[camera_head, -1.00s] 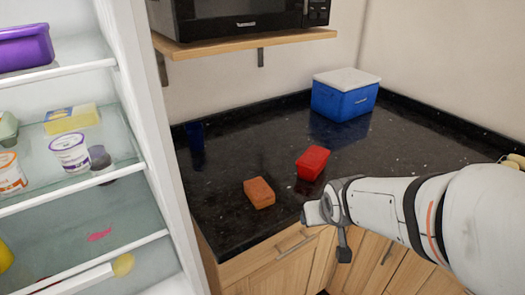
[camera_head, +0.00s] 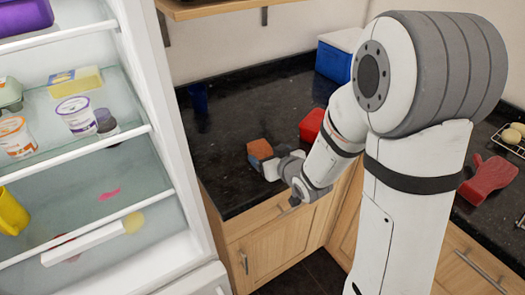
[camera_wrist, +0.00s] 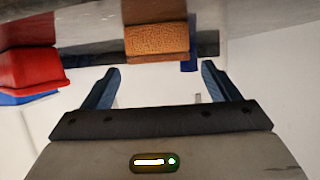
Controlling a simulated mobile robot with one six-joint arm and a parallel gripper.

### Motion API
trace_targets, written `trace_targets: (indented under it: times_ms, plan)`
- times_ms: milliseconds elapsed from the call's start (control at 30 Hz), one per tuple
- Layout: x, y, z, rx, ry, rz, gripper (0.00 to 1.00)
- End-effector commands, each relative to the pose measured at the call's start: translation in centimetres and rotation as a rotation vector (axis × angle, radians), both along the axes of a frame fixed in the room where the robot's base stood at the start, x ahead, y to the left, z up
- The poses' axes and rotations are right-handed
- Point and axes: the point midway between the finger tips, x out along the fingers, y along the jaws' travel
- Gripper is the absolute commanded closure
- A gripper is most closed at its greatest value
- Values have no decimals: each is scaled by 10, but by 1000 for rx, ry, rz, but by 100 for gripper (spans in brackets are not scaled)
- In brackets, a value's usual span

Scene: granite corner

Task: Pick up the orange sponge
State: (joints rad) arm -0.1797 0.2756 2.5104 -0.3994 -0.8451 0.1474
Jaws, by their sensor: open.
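The orange sponge (camera_head: 259,149) lies on the black granite counter near its front edge. In the wrist view the sponge (camera_wrist: 157,42) shows at the top middle, just past my fingertips and within the sideways span between them. My gripper (camera_head: 279,165) is low over the counter edge, at the near right side of the sponge. The wrist view shows my gripper (camera_wrist: 160,72) with its two blue-grey fingers wide apart and nothing between them. In the head view my gripper covers the sponge's lower right part.
A red container (camera_head: 311,125) stands close to the right of the sponge. A blue cooler (camera_head: 335,62) is behind, partly hidden by my arm. The open fridge (camera_head: 150,150) borders the left. A red item (camera_head: 488,179) lies at right. Cabinets (camera_head: 280,240) are below the counter.

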Motion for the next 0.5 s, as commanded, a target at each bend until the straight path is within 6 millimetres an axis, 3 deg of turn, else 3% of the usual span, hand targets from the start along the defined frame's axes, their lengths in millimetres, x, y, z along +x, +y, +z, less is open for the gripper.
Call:
trace_targets:
  times_ms: [167, 500]
  plan:
    - [6, 3, -4, 0, 1, -1, 18]
    - [37, 20, -22, -1, 1, -1, 18]
